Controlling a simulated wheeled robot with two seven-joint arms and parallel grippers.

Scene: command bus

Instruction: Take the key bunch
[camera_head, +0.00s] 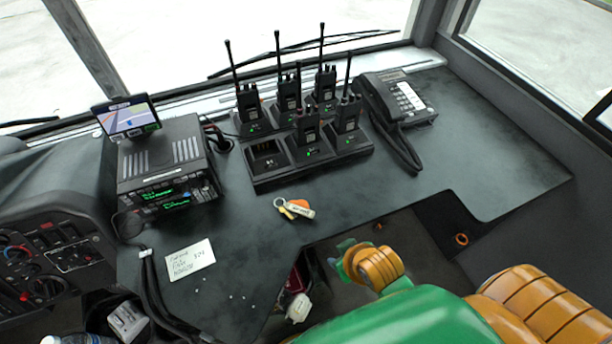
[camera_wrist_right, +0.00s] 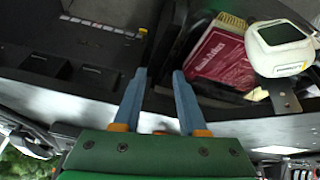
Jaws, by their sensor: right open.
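The key bunch (camera_head: 296,208) lies on the dark counter near its front edge, with an orange tag and a pale tag. In the head view my right gripper (camera_head: 340,258) is below and to the right of the keys, apart from them, beyond the counter's front edge. Its fingers are mostly hidden there by my own arm. In the right wrist view the two blue fingers of my right gripper (camera_wrist_right: 160,75) are spread apart with nothing held. I cannot make out the keys in that view. My left gripper is not in view.
A radio charger (camera_head: 262,180) with several handheld radios stands behind the keys. A desk phone (camera_head: 408,100) is at the back right, and a radio unit with a screen (camera_head: 165,160) at the left. A paper note (camera_head: 190,259) lies front left. The counter around the keys is clear.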

